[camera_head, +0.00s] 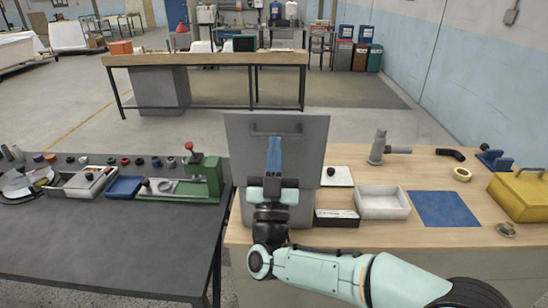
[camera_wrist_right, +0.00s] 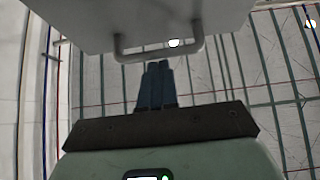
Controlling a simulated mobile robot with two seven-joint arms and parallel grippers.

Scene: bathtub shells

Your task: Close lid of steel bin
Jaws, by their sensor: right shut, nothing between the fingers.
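The grey steel bin (camera_head: 304,210) stands at the left end of the wooden bench. Its lid (camera_head: 308,150) is raised and stands about upright, with a bar handle (camera_head: 276,130) on the face toward me. My right gripper (camera_head: 274,142) is in front of the lid, with its blue fingers shut and empty just below the handle. The right wrist view shows the lid (camera_wrist_right: 150,15) and handle (camera_wrist_right: 160,54) above the closed fingertips (camera_wrist_right: 159,64); whether they touch is unclear. The gripper and arm hide part of the bin. My left gripper is not in view.
Right of the bin are a black-fronted box (camera_head: 337,221), a white tray (camera_head: 398,211), a blue mat (camera_head: 465,209) and a yellow box (camera_head: 519,205). On the dark left table stands a green device (camera_head: 213,174). My right arm spans the bench's front.

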